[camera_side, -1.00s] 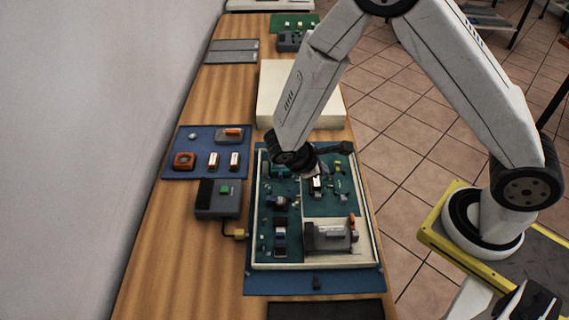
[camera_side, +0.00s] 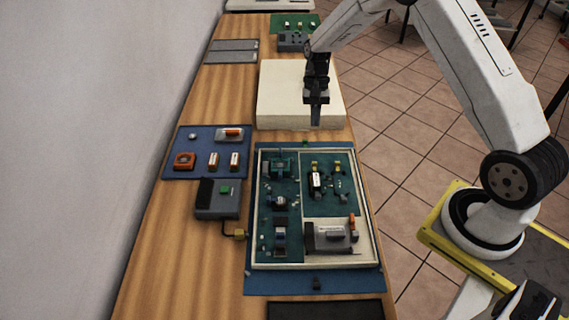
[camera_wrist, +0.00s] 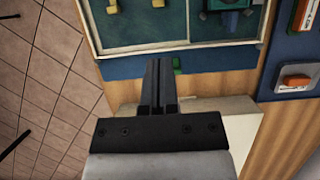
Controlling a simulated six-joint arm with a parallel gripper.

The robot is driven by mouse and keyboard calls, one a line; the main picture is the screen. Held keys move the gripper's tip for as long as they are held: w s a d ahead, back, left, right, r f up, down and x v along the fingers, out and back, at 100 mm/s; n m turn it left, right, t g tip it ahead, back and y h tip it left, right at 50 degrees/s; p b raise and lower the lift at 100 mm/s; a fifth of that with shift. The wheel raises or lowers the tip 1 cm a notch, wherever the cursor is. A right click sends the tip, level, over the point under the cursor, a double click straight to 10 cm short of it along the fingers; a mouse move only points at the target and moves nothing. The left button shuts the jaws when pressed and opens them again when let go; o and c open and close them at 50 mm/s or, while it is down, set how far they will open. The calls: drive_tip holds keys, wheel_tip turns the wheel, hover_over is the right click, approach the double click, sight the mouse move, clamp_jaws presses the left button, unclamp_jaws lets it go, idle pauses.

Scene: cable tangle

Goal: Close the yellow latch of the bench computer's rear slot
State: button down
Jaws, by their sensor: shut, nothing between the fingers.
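The bench computer is an open, cream-walled case (camera_side: 252,215) with teal boards, lying on a blue mat. Small yellow parts (camera_side: 314,164) show near the rear of its right-hand board; I cannot tell which is the latch, or its position. One yellow part (camera_wrist: 158,3) is at the top edge of the wrist view. My gripper (camera_side: 316,122) points down over the front of a cream block, behind the case and apart from it. In the wrist view its fingers (camera_wrist: 159,64) are together and empty.
The cream block (camera_side: 285,90) stands behind the computer, under my gripper. A grey box (camera_side: 215,200) with a green button and a cabled yellow plug (camera_side: 239,234) sits to the left. A blue mat (camera_side: 180,150) holds orange and white parts. Bare wood lies along the bench's left side.

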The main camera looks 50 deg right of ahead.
sight(314, 162)
drive_tip(key=shift+f, duration=0.1)
drive_tip(key=shift+x, duration=4.9)
drive_tip(key=shift+s+a, duration=0.7)
drive_tip(key=v, duration=1)
